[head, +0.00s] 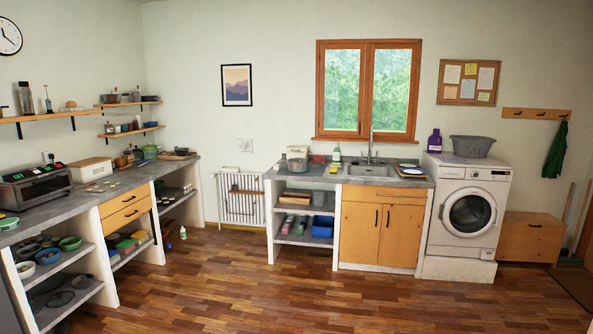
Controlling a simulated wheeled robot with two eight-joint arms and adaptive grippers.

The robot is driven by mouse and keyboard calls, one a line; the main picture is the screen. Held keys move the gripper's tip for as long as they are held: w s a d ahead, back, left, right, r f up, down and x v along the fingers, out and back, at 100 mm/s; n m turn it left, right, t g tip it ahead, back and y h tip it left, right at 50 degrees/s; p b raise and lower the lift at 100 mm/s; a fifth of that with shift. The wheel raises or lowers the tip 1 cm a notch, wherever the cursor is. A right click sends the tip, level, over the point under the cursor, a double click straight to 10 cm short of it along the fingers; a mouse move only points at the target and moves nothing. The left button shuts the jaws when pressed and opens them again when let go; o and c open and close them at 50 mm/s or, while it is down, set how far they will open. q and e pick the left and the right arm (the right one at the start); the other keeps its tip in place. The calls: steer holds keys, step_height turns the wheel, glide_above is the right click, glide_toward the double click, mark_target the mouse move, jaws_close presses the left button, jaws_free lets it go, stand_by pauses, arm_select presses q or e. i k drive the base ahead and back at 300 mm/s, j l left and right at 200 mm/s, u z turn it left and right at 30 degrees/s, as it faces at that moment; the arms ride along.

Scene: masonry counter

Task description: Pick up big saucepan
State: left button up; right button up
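I cannot tell for certain which item is the big saucepan from this distance. Dark cookware (60,298) lies on the lower open shelf of the left counter. More dark pan-like items (172,193) sit on an open shelf at that counter's far end. A green pot-like vessel (150,151) stands on the worktop near the corner. Neither of my grippers is in view.
The left masonry counter (100,193) carries a toaster oven (36,185) and a bread box (91,169). A sink counter (338,215) and a washing machine (468,215) stand along the back wall. The wooden floor (250,290) between is clear. A small bottle (183,232) stands by the left counter.

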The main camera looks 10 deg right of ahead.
mark_target(298, 164)
steer(key=i+u, duration=0.1)
steer(key=i, duration=3.8)
steer(key=i+z, duration=0.2)
steer(key=i, duration=0.25)
steer(key=i+j+z, duration=0.2)
steer(key=i, duration=0.2)
steer(key=i+j+z, duration=0.2)
steer(key=i, duration=0.25)
